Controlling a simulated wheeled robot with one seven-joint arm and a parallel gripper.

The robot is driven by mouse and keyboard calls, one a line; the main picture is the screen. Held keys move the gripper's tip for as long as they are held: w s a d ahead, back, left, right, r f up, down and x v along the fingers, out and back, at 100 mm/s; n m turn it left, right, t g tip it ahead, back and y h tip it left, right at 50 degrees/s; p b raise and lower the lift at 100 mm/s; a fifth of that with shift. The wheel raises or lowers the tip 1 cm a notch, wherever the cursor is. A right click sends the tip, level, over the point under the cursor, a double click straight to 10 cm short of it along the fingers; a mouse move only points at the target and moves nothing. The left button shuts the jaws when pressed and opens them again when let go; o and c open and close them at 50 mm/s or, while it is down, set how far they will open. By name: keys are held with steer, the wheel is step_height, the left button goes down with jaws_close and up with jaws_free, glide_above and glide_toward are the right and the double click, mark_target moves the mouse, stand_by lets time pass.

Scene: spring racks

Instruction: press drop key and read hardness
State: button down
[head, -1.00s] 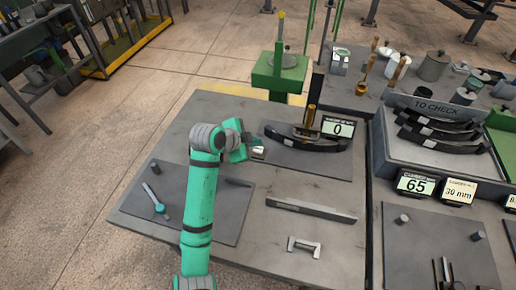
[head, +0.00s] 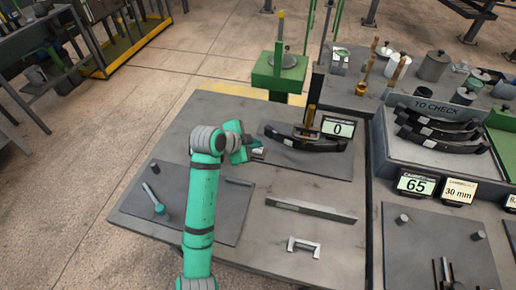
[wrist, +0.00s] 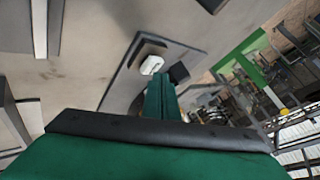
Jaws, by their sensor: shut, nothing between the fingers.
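The hardness tester stands on a dark plate at the back of the bench, with a brass column (head: 311,116) and a display (head: 338,128) reading 0. A dark curved leaf spring (head: 320,146) lies under the column. A small white key (wrist: 152,65) with unreadable dark lettering sits on a dark block at the plate's end. It also shows in the head view (head: 258,151), partly hidden by my gripper (head: 249,152). My gripper is shut and empty, its green fingertips (wrist: 160,82) close to the key. I cannot tell whether they touch it.
A long flat bar (head: 310,210) and a small bracket (head: 303,246) lie on the bench in front. A "TO CHECK" rack (head: 430,105) of leaf springs stands right, near a display reading 65 (head: 416,184) and a 30 mm card (head: 459,191).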

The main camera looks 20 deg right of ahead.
mark_target(256, 151)
steer(key=shift+f, duration=0.5)
stand_by(0.9)
steer(key=shift+r, duration=0.95)
steer(key=shift+r, duration=2.5)
